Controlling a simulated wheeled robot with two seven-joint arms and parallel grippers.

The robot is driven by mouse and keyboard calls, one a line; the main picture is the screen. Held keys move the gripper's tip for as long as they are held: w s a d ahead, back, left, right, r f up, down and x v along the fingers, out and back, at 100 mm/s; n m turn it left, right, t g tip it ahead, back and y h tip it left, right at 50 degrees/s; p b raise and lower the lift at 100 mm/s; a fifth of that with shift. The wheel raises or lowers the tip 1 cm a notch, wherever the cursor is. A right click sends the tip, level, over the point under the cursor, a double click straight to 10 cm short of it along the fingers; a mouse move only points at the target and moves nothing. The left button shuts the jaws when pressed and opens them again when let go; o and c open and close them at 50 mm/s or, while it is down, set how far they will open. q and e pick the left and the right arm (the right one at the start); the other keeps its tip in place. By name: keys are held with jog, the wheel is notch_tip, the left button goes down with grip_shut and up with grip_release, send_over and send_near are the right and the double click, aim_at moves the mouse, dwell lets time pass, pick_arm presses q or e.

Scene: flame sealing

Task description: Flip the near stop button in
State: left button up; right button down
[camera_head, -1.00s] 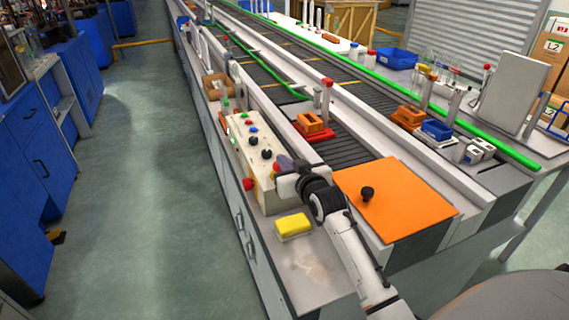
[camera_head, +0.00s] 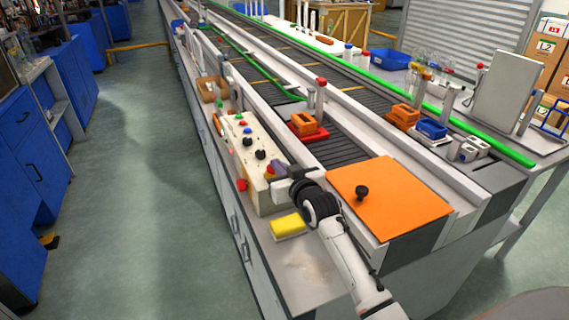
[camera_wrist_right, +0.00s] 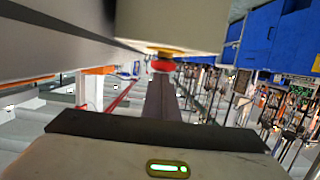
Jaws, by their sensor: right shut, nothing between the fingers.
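The control box (camera_head: 258,192) is pale, with several knobs and small coloured buttons on top. A red stop button (camera_head: 268,171) shows at its near end, beside my right gripper. Another red button (camera_head: 242,185) sticks out from its left side. My right gripper (camera_head: 279,170) is shut and empty, its dark fingers at the near end of the box. In the right wrist view the shut fingers (camera_wrist_right: 161,97) point at a red button (camera_wrist_right: 163,66) with a yellow base. The fingertips overlap its lower edge, so contact cannot be told. My left gripper is out of view.
An orange plate with a black knob (camera_head: 395,200) is to the right. An orange block on a red carrier (camera_head: 318,136) sits on the conveyor. The aisle floor (camera_head: 150,200) is clear.

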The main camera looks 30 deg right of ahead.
jog(key=shift+s+a+f, duration=0.1)
jog(key=shift+s+f, duration=0.1)
jog(key=shift+f, duration=0.6)
jog(key=r+p, duration=0.4)
jog(key=r, duration=0.1)
jog(key=shift+s+r, duration=0.15)
jog(key=shift+s, duration=0.05)
jog(key=v, duration=0.9)
jog(key=shift+r+b, duration=0.3)
jog(key=shift+r, duration=0.05)
